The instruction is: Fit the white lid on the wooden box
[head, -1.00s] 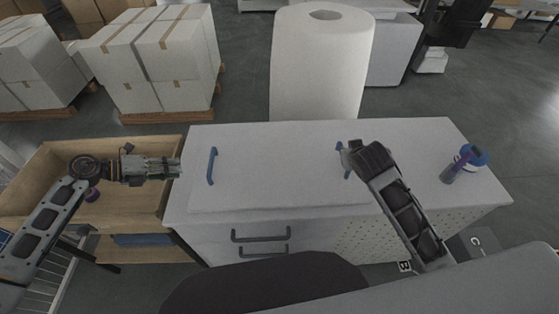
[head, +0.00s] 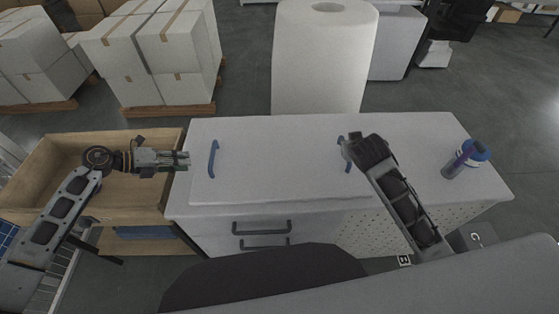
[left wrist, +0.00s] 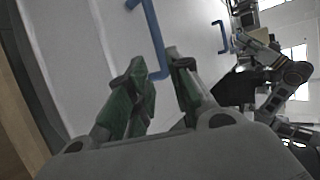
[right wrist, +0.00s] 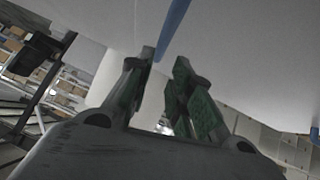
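The white lid (head: 280,172) lies flat on the white counter, with a blue handle near each end. The open wooden box (head: 62,206) stands left of the counter. My left gripper (head: 188,160) is open and empty, just left of the left blue handle (head: 213,158). In the left wrist view that handle (left wrist: 149,32) lies ahead of the parted fingers (left wrist: 160,66). My right gripper (head: 345,150) is open at the right blue handle (head: 341,141) and partly hides it. In the right wrist view the handle (right wrist: 174,26) runs toward the gap between the fingertips (right wrist: 165,60).
A large white roll (head: 322,60) stands behind the counter. Drawers with dark handles (head: 261,227) are in the counter front. Stacked white boxes (head: 160,55) are at the back left.

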